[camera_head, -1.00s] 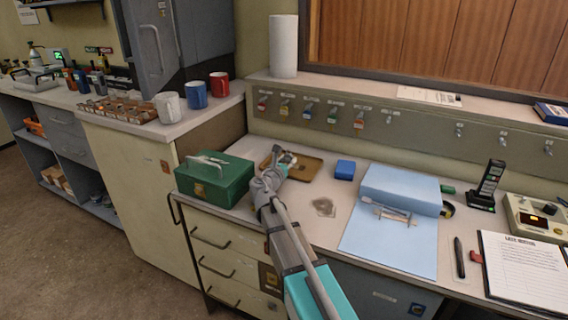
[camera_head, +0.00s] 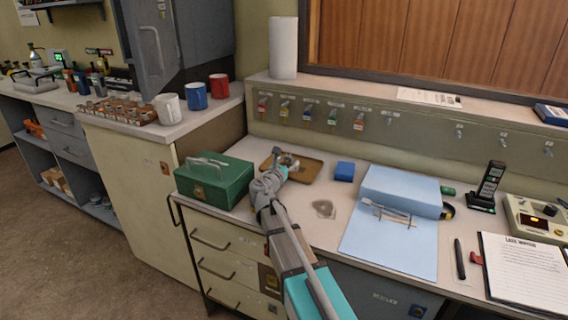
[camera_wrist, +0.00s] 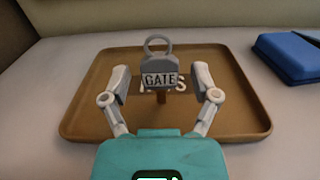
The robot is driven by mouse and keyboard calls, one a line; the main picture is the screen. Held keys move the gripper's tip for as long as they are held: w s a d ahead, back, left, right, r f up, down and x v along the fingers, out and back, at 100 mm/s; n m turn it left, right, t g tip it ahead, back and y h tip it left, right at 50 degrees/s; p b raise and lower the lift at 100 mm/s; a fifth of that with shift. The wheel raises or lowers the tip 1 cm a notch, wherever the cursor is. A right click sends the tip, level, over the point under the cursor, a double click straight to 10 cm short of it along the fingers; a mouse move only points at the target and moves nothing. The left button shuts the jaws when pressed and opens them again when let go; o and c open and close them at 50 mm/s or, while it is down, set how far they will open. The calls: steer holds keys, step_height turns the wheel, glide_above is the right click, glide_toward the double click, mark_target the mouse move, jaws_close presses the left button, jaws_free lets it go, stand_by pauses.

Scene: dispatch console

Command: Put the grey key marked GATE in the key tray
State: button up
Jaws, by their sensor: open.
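The grey key marked GATE (camera_wrist: 159,64), with a ring at its top, shows in the wrist view between my fingers, over the middle of the tray. The brown key tray (camera_wrist: 235,105) has a raised rim and pale lettering partly hidden by the key. My gripper (camera_wrist: 160,76) is open, with a gap on each side of the key. I cannot tell whether the key rests fully on the tray floor. In the head view, my gripper (camera_head: 284,162) is over the left part of the tray (camera_head: 309,171); the key is too small to make out there.
A green cash box (camera_head: 215,182) stands just left of the tray. Several keys hang on the hook rail (camera_head: 333,118) behind.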

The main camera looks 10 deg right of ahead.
steer(key=shift+r, duration=0.15)
steer(key=v, duration=1.2)
stand_by(0.5)
